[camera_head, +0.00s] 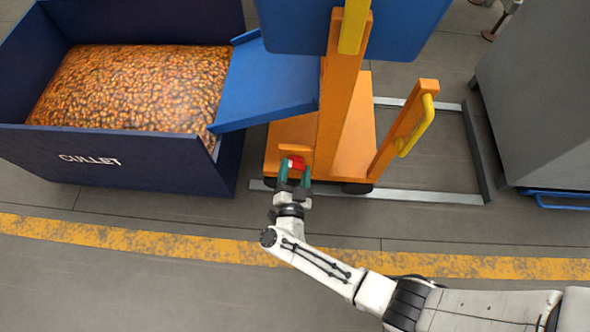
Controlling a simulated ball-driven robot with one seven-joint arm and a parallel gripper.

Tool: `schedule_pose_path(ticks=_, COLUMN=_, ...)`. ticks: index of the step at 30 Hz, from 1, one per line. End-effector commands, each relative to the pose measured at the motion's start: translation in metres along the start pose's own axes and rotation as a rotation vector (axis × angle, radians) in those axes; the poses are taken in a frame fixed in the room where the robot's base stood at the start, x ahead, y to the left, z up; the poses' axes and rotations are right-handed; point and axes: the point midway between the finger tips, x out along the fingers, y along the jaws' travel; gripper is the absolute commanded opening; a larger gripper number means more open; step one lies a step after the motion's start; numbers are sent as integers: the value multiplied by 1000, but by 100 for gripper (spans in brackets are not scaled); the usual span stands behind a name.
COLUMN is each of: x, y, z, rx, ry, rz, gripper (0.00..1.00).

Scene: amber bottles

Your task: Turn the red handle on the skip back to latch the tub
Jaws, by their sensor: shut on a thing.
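The red handle (297,162) is small and sits low on the orange frame of the skip (338,120). My gripper (293,170) has green fingers and is shut on the red handle, which partly hides between them. The blue tub (400,28) is at the top of the picture on the orange frame; its upper part is cut off. A blue chute (265,85) slopes from the frame toward the cullet bin. I cannot tell the handle's exact angle.
A dark blue bin marked CULLET (150,150), full of amber pieces, stands at the left. An orange post with a yellow grab bar (418,125) stands right of the handle. A grey cabinet (540,100) is at the right. The floor near the yellow line (120,233) is clear.

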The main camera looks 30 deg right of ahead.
Motion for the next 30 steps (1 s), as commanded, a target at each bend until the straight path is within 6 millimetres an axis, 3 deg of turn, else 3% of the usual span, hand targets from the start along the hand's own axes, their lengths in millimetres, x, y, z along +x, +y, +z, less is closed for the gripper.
schedule_pose_path(ticks=30, x=0, y=2, z=2, rx=901, ry=0, rz=2, gripper=33)
